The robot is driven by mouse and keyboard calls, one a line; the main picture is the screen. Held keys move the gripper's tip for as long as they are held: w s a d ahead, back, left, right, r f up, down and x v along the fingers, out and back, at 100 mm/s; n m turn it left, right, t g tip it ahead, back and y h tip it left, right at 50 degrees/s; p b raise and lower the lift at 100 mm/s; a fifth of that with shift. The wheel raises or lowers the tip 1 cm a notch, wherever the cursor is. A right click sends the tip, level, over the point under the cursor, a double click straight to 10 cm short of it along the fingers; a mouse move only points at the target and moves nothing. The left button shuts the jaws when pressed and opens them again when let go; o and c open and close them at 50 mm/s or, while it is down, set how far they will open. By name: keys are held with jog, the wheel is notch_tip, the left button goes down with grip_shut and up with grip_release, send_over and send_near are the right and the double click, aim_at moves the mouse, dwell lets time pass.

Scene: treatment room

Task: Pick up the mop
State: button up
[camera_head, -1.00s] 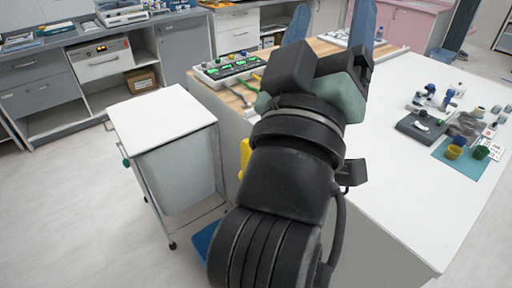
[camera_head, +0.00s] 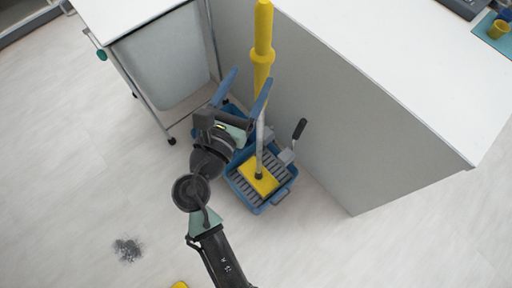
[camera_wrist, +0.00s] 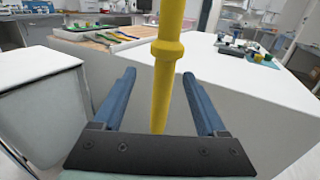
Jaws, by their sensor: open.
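The mop (camera_head: 262,45) stands upright with its yellow handle on top and a grey pole below. Its foot sits at a yellow piece (camera_head: 262,180) over the grey grille of a blue bucket (camera_head: 270,205) on the floor. My gripper (camera_head: 246,93) is open, its two blue fingers spread near the lower part of the handle. In the wrist view the handle (camera_wrist: 168,45) shows upright between the lines of the two fingers (camera_wrist: 159,76). I cannot tell whether it lies between the fingertips or just beyond them. The gripper partly hides the bucket.
A white-topped counter (camera_head: 400,60) with a grey side panel stands right behind the mop. A wheeled cart (camera_head: 160,60) is at the upper left. A dark handle (camera_head: 299,129) rises from the bucket. A dark speckled patch (camera_head: 128,249) lies on otherwise open floor at the left.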

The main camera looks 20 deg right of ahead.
aim_at(256, 69)
jog(key=x, duration=0.3)
jog(key=shift+w+d, duration=0.1)
jog(key=shift+d, duration=0.1)
jog(key=shift+s+d+x, duration=0.1)
jog(key=shift+x, duration=1.2)
jog(key=shift+s+d+x, duration=0.15)
jog(key=shift+x, duration=1.2)
jog(key=shift+r, duration=0.2)
grip_shut()
jog(key=shift+r, duration=0.1)
